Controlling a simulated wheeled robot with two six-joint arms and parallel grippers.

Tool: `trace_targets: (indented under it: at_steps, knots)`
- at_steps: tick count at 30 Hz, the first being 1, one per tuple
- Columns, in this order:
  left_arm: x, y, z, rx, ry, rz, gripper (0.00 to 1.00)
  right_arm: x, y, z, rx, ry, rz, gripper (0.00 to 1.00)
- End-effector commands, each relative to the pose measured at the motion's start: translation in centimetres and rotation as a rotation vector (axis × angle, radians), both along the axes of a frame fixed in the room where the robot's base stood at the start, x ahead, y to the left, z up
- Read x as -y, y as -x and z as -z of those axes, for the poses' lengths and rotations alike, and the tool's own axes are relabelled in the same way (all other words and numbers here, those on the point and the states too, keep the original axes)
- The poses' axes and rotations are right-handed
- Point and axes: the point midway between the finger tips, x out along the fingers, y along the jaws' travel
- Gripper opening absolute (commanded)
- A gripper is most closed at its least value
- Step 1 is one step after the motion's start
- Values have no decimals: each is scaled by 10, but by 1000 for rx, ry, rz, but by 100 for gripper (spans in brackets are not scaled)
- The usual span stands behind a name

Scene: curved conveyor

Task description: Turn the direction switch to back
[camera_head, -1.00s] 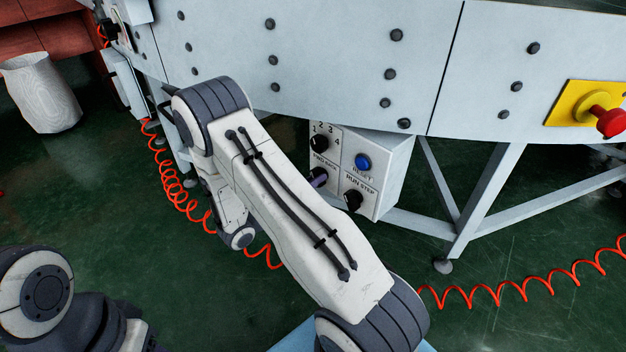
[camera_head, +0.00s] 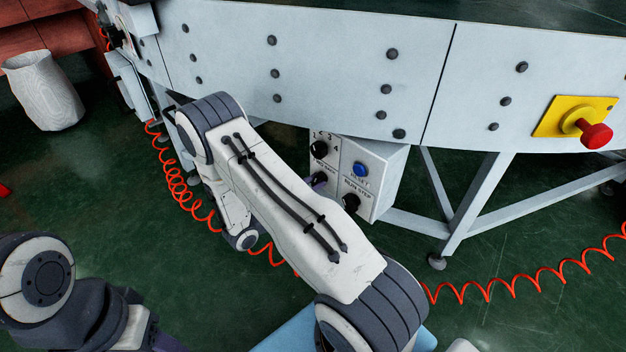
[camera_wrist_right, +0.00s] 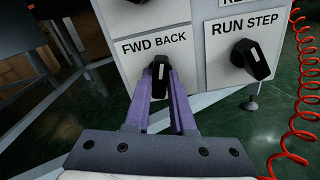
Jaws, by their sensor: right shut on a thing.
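The direction switch (camera_wrist_right: 160,82) is a black knob with a white mark, below the "FWD BACK" label in the right wrist view. Its mark points nearly straight up. My right gripper (camera_wrist_right: 161,92) has its purple fingers closed on both sides of this knob. In the head view the gripper (camera_head: 319,181) shows only as a small purple patch beside the control box (camera_head: 385,180), and my right forearm hides the rest. My left arm shows at the lower left of the head view, with its gripper out of the picture.
The box also carries a numbered knob (camera_head: 319,149), a blue reset button (camera_head: 361,170) and a run/step knob (camera_wrist_right: 252,60). A red emergency button (camera_head: 596,135) sits on the conveyor side. Red coiled hose (camera_head: 500,293) and frame legs (camera_head: 470,200) are near the box.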

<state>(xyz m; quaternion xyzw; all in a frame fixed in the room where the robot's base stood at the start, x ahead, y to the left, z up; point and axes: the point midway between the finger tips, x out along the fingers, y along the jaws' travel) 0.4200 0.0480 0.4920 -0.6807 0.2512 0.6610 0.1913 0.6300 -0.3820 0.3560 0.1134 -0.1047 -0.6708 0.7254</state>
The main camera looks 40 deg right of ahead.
Motion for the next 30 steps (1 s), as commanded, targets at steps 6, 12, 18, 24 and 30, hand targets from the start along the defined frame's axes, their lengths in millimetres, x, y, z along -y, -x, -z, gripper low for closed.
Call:
trace_targets:
  at_steps: [6,12,18,24,30]
  knots:
    - [0,0,-7,0,0,0,50,-1,1,0,125,-11,1,0]
    - [0,0,-10,0,0,0,50,-1,1,0,195,-17,1,0]
    - [0,0,-11,0,0,0,50,-1,1,1,223,-19,1,0]
    - [0,0,-11,0,0,0,50,-1,1,1,227,-19,1,0]
    - [0,0,-11,0,0,0,50,-1,1,1,227,-19,1,30]
